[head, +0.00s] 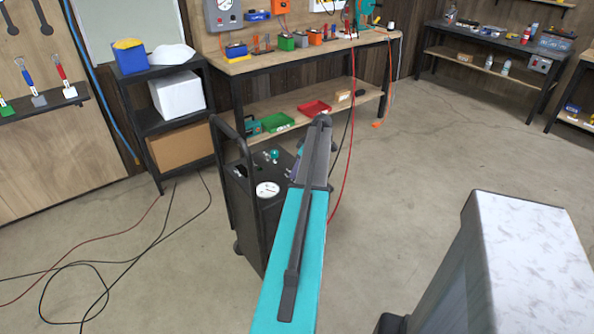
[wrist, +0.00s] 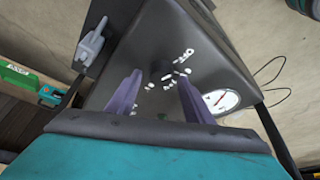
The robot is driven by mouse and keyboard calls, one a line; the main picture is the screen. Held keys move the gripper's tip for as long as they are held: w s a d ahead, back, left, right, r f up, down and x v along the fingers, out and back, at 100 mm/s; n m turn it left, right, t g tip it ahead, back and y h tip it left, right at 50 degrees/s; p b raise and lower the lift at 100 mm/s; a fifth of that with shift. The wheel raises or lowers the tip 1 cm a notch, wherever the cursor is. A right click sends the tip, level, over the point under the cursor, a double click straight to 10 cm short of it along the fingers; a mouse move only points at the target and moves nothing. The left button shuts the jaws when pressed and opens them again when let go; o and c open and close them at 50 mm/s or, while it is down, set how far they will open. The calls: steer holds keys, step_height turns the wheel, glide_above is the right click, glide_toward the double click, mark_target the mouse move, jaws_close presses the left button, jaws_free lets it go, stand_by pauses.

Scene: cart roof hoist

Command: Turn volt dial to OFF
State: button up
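The cart (head: 262,215) is a dark grey box on wheels with a sloped top panel. In the head view a bit of purple gripper (head: 296,169) shows beside the arm.
A round white gauge (wrist: 221,101) lies right of the dial; it also shows in the head view (head: 267,189). A grey lever-like part (wrist: 92,45) is left. A workbench (head: 300,50) stands behind the cart. Cables (head: 95,290) lie on the floor at left.

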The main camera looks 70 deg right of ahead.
steer(key=shift+s, duration=0.15)
steer(key=shift+s+r, duration=0.3)
steer(key=shift+r, duration=0.25)
steer(key=b+v, duration=0.1)
steer(key=v, duration=1.1)
steer(key=shift+r+b, duration=0.35)
steer(key=shift+b, duration=0.05)
steer(key=shift+r, duration=0.1)
